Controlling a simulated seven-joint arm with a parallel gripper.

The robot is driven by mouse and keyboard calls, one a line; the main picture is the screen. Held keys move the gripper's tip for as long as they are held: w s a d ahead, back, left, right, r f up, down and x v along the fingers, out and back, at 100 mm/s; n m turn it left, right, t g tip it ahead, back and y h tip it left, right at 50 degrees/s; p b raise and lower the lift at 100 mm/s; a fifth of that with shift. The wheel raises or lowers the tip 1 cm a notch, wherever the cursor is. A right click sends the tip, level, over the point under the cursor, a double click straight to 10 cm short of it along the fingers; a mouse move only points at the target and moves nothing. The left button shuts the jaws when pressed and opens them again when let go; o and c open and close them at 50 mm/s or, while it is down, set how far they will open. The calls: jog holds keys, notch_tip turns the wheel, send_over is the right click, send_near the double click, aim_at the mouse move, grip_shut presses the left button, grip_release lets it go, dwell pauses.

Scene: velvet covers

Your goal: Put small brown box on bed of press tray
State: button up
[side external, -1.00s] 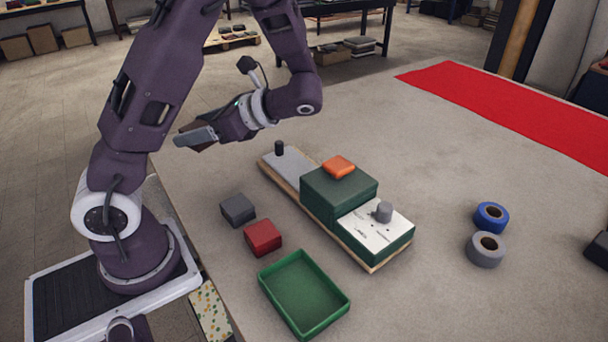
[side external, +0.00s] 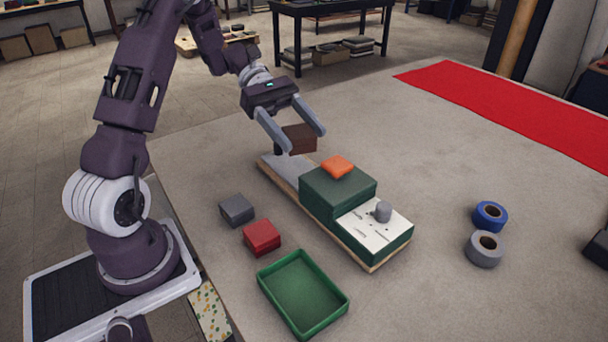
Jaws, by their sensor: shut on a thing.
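The small brown box (side external: 299,138) is held between the two fingers of my gripper (side external: 291,142). It hangs above the far left end of the press, and the gripper points down toward it. The press has a flat grey bed (side external: 280,171) on a wooden base, a green block (side external: 337,195) with an orange piece (side external: 338,166) on top, and a white panel with a grey knob (side external: 383,211). The box partly hides the black post at the bed's far end. I cannot tell the exact gap between box and bed.
A grey box (side external: 237,209), a red box (side external: 262,237) and an empty green tray (side external: 302,293) lie left of the press. A blue tape roll (side external: 490,216) and a grey tape roll (side external: 484,248) stand to the right. A red cloth (side external: 520,110) lies at the back right.

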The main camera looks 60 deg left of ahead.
jog(key=w+a+r+n+t+y, duration=0.1)
jog(key=w+a+r+n+t, duration=0.2)
jog(key=w+a+n+t, duration=0.15)
jog(key=shift+m, duration=0.35)
notch_tip(320, 180, down, 15)
jog(key=shift+f, duration=0.1)
jog(key=o, duration=1.4)
